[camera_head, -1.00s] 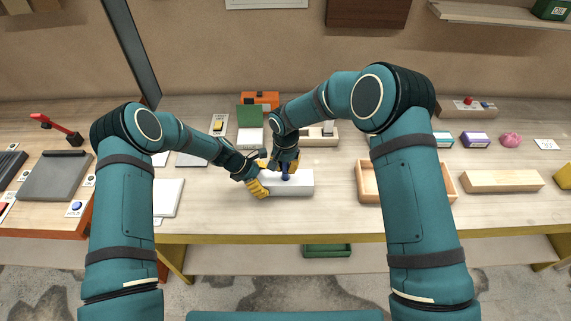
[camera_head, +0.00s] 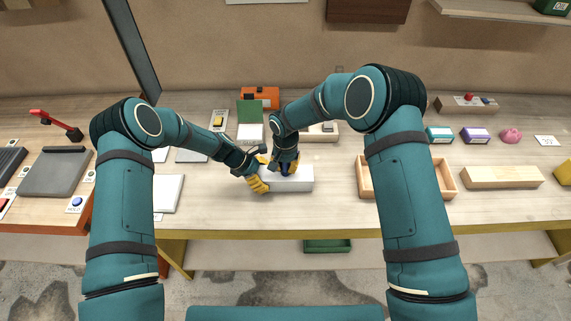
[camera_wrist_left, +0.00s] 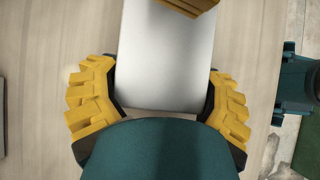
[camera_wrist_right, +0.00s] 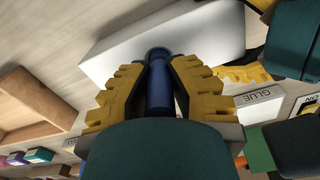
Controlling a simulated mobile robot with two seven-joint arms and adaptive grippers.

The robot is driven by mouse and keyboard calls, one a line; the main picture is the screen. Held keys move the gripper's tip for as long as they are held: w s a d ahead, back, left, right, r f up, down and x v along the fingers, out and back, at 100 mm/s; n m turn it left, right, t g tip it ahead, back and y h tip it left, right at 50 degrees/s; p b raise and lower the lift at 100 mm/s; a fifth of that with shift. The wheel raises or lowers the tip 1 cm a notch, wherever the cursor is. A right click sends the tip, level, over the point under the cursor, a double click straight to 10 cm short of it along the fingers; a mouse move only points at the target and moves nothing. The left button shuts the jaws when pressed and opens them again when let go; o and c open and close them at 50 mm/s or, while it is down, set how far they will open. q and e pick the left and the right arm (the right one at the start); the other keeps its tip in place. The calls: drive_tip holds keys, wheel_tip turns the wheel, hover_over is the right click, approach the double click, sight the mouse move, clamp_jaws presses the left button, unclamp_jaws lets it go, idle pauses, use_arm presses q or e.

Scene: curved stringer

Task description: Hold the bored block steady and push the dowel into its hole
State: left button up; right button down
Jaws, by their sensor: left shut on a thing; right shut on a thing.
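The white bored block (camera_head: 295,180) lies on the workbench in front of my arms. My left gripper (camera_head: 262,179) is shut on its left end; in the left wrist view the yellow fingers (camera_wrist_left: 160,95) clasp both sides of the white block (camera_wrist_left: 165,60). My right gripper (camera_head: 286,168) points down over the block, shut on the blue dowel (camera_wrist_right: 158,85). In the right wrist view the dowel's end is close to the white block (camera_wrist_right: 190,40). The hole is hidden, so I cannot tell how far the dowel is in it.
An open wooden tray (camera_head: 449,182) stands to the right, with a pale wood block (camera_head: 502,177) beyond it. An orange box (camera_head: 260,92) and a green card (camera_head: 249,111) are behind my grippers. The bench in front of the block is clear.

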use_arm(q)
drive_tip(key=shift+s+f, duration=0.1)
use_arm(e)
drive_tip(key=shift+f, duration=0.5)
drive_tip(key=c, duration=0.9)
unclamp_jaws()
drive_tip(key=shift+c, duration=0.2)
wheel_tip(320, 180, up, 12)
drive_tip(key=shift+s+r, duration=0.1)
use_arm(q)
drive_tip(key=o, duration=1)
drive_tip(key=shift+o, duration=0.2)
